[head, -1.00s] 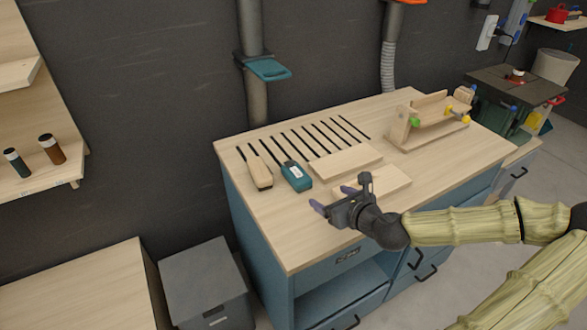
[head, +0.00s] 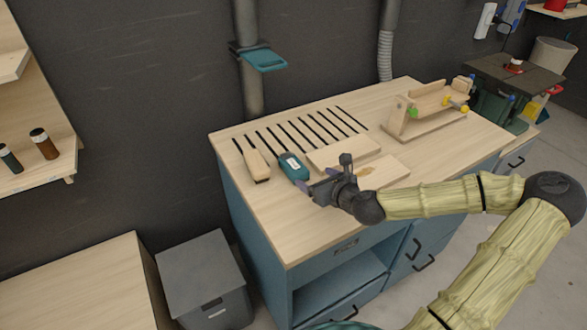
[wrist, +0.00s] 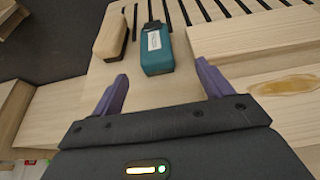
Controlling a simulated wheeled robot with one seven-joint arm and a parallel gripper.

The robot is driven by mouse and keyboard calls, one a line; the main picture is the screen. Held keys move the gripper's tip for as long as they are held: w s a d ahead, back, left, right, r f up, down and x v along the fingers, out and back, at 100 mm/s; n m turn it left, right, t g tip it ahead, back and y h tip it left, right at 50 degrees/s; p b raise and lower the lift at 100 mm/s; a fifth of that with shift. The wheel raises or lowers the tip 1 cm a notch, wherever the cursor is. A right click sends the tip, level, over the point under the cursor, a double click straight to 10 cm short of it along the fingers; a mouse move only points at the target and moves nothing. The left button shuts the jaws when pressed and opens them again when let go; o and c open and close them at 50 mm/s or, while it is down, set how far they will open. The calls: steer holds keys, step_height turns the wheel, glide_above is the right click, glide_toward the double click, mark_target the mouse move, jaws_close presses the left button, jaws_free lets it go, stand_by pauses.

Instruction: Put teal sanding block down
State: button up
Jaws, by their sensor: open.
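The teal sanding block (head: 292,166) lies on the workbench top, across the front ends of the dark slots. In the wrist view the teal sanding block (wrist: 156,50) shows a white label and sits ahead of my gripper, between the lines of its two fingers. My gripper (head: 308,188) is over the bench just in front of the block. Its purple fingers (wrist: 162,88) are spread wide with nothing between them. From the wrist view the fingertips look short of the block, not touching it.
A tan wooden block (head: 257,165) lies left of the teal one. Pale boards (head: 345,150) lie to the right, and a wooden clamp jig (head: 428,112) stands at the back right. The bench top (head: 275,225) is clear at front left.

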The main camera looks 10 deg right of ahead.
mark_target(295, 168)
steer(key=x, duration=0.6)
steer(key=shift+w+a+f, duration=0.1)
steer(key=shift+w, duration=0.1)
steer(key=shift+a+p+x, duration=0.15)
steer(key=shift+x, duration=1.15)
steer(key=shift+a+p+x, duration=0.15)
steer(key=shift+a+x, duration=0.05)
steer(key=shift+x, duration=1.15)
steer(key=shift+s, duration=0.1)
steer(key=c, duration=1.2)
step_height(295, 168, up, 10)
steer(key=shift+r, duration=0.1)
